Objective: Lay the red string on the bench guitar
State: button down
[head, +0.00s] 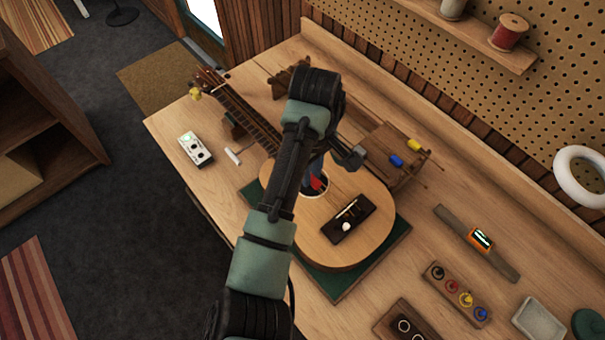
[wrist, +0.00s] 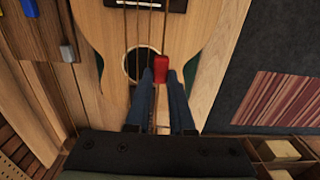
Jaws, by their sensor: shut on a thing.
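The bench guitar (head: 362,247) lies face up on a green mat (head: 338,284), its neck toward the upper left. My gripper (head: 314,174) is over its sound hole, partly hidden by my arm. In the wrist view, my gripper (wrist: 160,77) is shut on the red tab of the red string (wrist: 161,67). The red tab (head: 316,184) also shows in the head view, over the sound hole. The guitar's body (wrist: 200,60) fills the middle of the wrist view, with thin strings running along it. I cannot tell which thin line belongs to the red tab.
A wooden rack (head: 385,178) with a blue tab (head: 396,160), a yellow tab (head: 414,145) and a grey tab (wrist: 68,52) stands beside the guitar. A white device (head: 196,149) and a small T-shaped tool (head: 233,156) lie left of the neck.

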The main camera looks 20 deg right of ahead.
jog(key=shift+f+b, duration=2.35)
jog(key=shift+b, duration=0.05)
jog(key=shift+f+b, duration=0.3)
jog(key=shift+f, duration=0.65)
jog(key=shift+p, duration=0.45)
jog(key=shift+c, duration=2.2)
grip_release()
notch_tip(320, 180, up, 7)
jog(key=p, duration=0.8)
